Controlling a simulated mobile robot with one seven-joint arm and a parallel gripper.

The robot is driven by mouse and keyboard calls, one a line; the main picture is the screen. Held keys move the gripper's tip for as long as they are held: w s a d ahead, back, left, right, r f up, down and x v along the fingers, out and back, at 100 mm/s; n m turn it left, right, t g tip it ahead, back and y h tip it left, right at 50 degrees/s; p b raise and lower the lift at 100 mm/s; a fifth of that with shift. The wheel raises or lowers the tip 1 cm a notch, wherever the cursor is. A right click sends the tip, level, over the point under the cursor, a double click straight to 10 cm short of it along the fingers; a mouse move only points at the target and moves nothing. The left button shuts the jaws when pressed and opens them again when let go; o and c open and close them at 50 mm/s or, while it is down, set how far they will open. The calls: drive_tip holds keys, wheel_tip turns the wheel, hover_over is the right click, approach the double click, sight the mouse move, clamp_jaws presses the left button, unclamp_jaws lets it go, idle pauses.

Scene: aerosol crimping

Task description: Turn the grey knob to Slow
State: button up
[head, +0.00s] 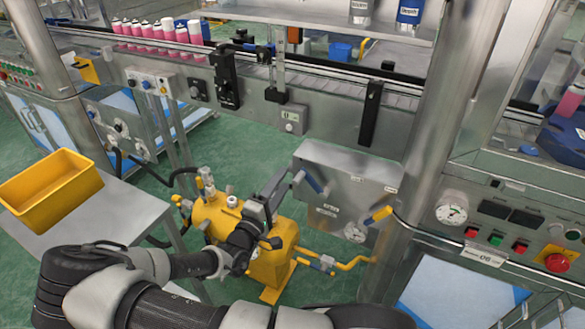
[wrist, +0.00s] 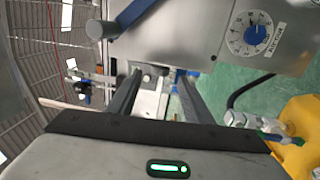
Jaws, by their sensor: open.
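My gripper (head: 287,180) is open and empty, reaching up at the left side of a grey metal box (head: 340,165). In the wrist view its two dark fingers (wrist: 158,80) stand apart, with blurred grey fittings beyond them. A small grey control box (head: 290,119) on the conveyor's front has a round grey knob (head: 289,127), beyond and above my gripper and apart from it. I cannot tell surely that this is the task's knob; its marks and setting are too small to read.
The grey box carries a blue lever (head: 312,181) and a white dial (head: 355,232); the dial's blue pointer shows in the wrist view (wrist: 256,31). A yellow tank (head: 215,215) stands below my gripper. A steel post (head: 440,120) stands at right, a yellow bin (head: 50,190) at left.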

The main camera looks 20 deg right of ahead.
sight(290, 171)
drive_tip(key=x, duration=0.7)
drive_tip(key=shift+w+d, duration=0.25)
drive_tip(key=shift+d, duration=0.05)
drive_tip(key=c, duration=1.1)
drive_tip(key=shift+o, duration=0.2)
